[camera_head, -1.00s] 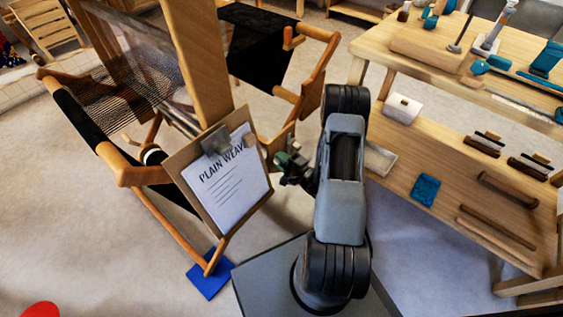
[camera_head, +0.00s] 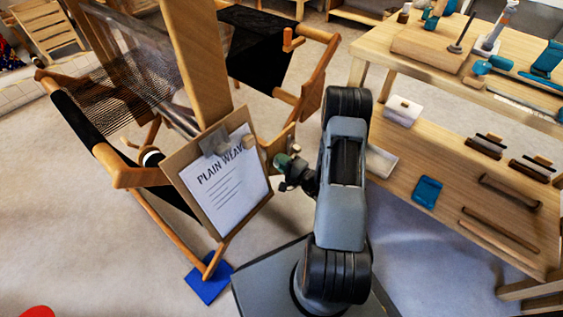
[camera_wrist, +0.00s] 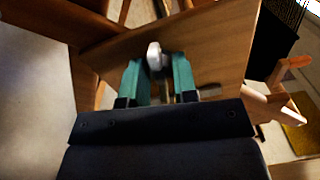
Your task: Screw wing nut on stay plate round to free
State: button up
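In the wrist view the wing nut (camera_wrist: 155,56) is a small pale knob on the face of a wooden plate (camera_wrist: 215,40), which I take to be the stay plate. My gripper (camera_wrist: 159,64) points at it with two teal fingers set apart, one on each side of the nut. The nut sits at the fingertips, and I see no clear grip on it. A metal shank shows between the fingers below the nut. In the head view my gripper (camera_head: 277,161) is beside the loom's wooden post, just right of the clipboard, and the nut is hard to make out.
A clipboard (camera_head: 226,182) marked PLAIN WEAVE hangs on the loom close left of my gripper. The loom's wooden frame (camera_head: 198,60) rises behind it. A wooden bench (camera_head: 455,165) with tools stands at the right. Open floor (camera_head: 110,250) lies at the front left.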

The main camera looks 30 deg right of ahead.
jog(key=o, duration=0.4)
jog(key=shift+a, duration=0.1)
jog(key=shift+c, duration=0.2)
jog(key=p+v, duration=0.2)
jog(key=v, duration=1.1)
jog(key=shift+s+d+p, duration=0.25)
jog(key=shift+s+p, duration=0.1)
jog(key=shift+p, duration=0.05)
